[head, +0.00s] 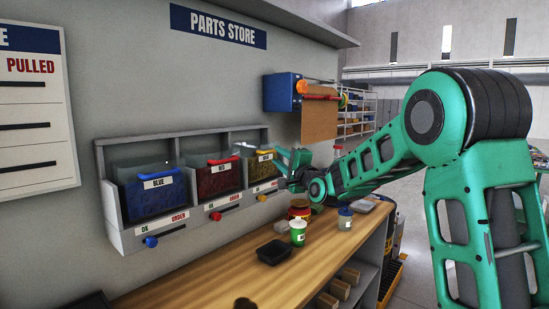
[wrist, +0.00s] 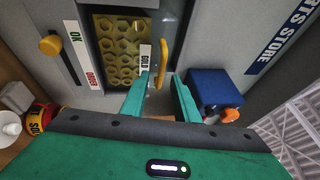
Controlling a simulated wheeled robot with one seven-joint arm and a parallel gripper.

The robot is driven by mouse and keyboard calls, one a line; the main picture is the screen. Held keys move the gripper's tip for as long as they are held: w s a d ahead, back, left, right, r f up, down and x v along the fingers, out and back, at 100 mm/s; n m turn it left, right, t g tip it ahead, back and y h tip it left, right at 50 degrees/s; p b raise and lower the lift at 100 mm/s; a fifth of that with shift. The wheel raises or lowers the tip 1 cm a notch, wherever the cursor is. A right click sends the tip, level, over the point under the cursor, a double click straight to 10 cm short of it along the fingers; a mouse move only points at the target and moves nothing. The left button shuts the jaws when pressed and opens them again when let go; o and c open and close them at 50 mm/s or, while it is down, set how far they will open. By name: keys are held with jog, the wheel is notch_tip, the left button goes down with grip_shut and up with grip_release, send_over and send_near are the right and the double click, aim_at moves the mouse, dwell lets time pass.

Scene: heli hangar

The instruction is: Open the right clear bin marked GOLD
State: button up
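The GOLD bin (head: 263,170) is the rightmost of three clear-fronted bins in the grey wall rack, with yellow contents. In the wrist view its GOLD label (wrist: 146,58) and honeycomb contents (wrist: 118,50) show behind the clear front. Its yellow handle (wrist: 161,62) sticks out near the label; the front looks closed. My gripper (wrist: 160,80) is open, with one green finger on each side of the handle's near end. I see no clear contact between fingers and handle. In the head view my gripper (head: 291,163) is just right of the bin, partly covering it.
The BLUE bin (head: 152,197) and RED bin (head: 219,180) stand to the left. Small knobs with OK/ORDER labels sit below the bins. A blue paper-roll holder (head: 283,92) hangs at right.

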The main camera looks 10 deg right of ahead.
aim_at(259, 161)
jog(key=shift+x, duration=2)
jog(key=shift+s, duration=0.1)
jog(key=shift+c, duration=0.4)
